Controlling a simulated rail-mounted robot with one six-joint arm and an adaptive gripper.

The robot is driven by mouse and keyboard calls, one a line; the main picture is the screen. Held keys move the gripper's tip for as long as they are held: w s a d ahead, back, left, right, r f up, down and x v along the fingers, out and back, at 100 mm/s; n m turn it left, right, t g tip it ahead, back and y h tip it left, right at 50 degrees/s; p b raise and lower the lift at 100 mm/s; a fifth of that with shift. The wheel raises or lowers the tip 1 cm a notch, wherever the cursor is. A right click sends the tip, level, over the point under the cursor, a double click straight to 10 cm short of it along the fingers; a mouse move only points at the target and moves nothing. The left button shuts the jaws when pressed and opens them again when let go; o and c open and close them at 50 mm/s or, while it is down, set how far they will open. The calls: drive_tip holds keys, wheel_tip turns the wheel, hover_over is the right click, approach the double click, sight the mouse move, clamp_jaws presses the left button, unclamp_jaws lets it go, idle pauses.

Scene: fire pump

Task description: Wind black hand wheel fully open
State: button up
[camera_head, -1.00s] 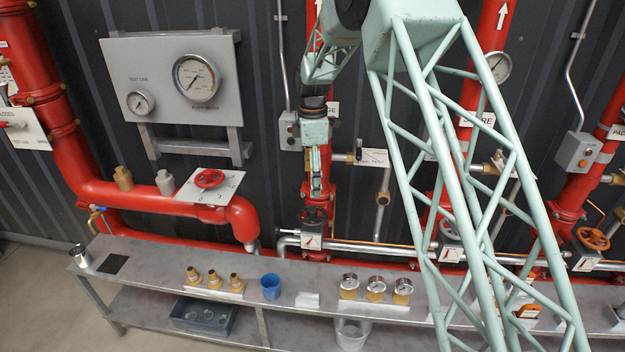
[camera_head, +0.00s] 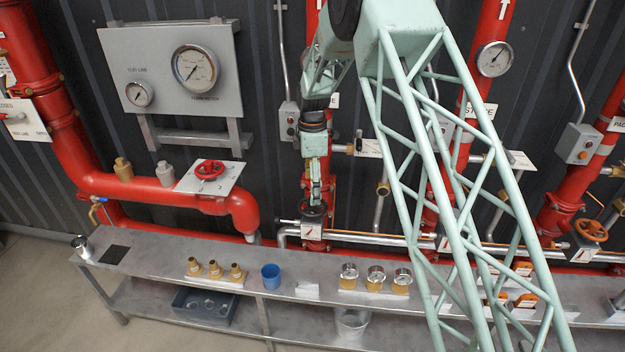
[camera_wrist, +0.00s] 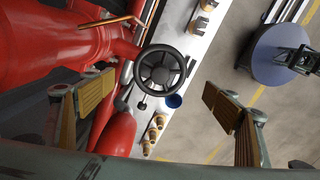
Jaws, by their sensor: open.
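The black hand wheel (camera_head: 313,211) sits on the red pipe in the middle of the head view, with a white marker plate (camera_head: 311,231) just below it. In the wrist view the wheel (camera_wrist: 160,71) is seen face-on, with its round rim, spokes and hub. My gripper (camera_head: 315,197) is above the wheel in the head view, pointing down, and partly covers it. In the wrist view my gripper (camera_wrist: 160,88) is open, with one finger on each side of the wheel and a visible gap to the rim. It holds nothing.
A red hand wheel (camera_head: 209,169) is at left and an orange one (camera_head: 591,231) at right. Red pipes stand close around the wheel.

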drive_tip(key=shift+f, duration=3.3)
drive_tip(key=shift+c, duration=0.7)
drive_tip(key=c, duration=0.9)
drive_tip(key=shift+o, duration=0.2)
drive_tip(key=shift+n+b, duration=0.35)
drive_tip(key=shift+n, duration=1.75)
drive_tip(key=shift+n+b, duration=0.35)
drive_tip(key=shift+n, duration=1.95)
